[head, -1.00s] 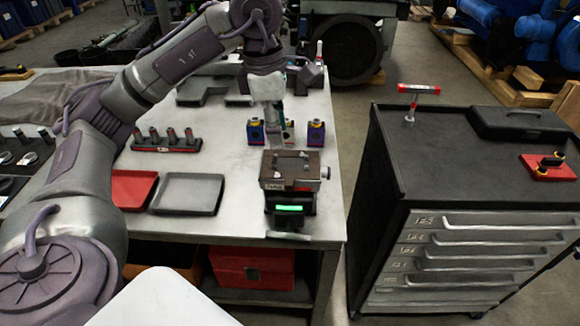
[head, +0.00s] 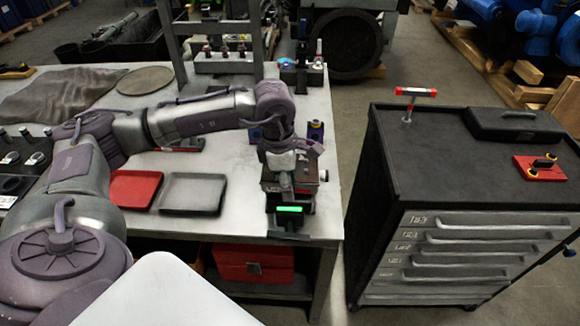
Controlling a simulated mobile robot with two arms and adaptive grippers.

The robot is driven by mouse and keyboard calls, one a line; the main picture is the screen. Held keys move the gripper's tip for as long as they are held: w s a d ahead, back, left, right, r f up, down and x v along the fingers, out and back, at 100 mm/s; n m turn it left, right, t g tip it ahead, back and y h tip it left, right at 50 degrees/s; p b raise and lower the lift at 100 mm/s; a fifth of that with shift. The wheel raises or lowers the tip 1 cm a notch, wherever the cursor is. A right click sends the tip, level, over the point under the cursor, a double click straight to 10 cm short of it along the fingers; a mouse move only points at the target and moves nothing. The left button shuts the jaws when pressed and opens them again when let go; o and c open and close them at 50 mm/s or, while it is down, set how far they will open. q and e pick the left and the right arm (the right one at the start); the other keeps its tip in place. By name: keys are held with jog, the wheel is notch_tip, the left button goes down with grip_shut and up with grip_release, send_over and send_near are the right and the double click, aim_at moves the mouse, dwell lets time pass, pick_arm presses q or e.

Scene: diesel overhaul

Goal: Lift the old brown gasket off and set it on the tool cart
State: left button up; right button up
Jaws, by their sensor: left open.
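The brown gasket (head: 309,172) lies on top of a small engine block (head: 304,188) near the front right corner of the workbench. My left gripper (head: 286,188) is open and low over the block, in front of the gasket from this view. It hides much of the gasket, and I cannot tell whether the fingers touch it. The tool cart (head: 440,165) stands to the right of the bench, with a black top and several drawers. My right gripper is out of view.
The cart top's front left is clear. A red tray (head: 133,188) and a grey tray (head: 192,194) lie on the bench.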

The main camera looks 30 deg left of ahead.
pick_arm(q)
grip_shut()
jog(key=shift+r, duration=0.1)
dwell(0.4)
jog(key=shift+r+b, duration=0.65)
jog(key=shift+b, duration=0.05)
jog(key=r, duration=0.1)
jog(key=d+r+b, duration=0.1)
jog(key=shift+w+r, duration=0.15)
jog(key=shift+r, duration=0.2)
jog(key=w+d+r+b, duration=0.2)
jog(key=d+r, duration=0.7)
jog(key=d, duration=0.1)
jog(key=shift+w+d+b, duration=0.2)
jog(key=shift+b, duration=0.15)
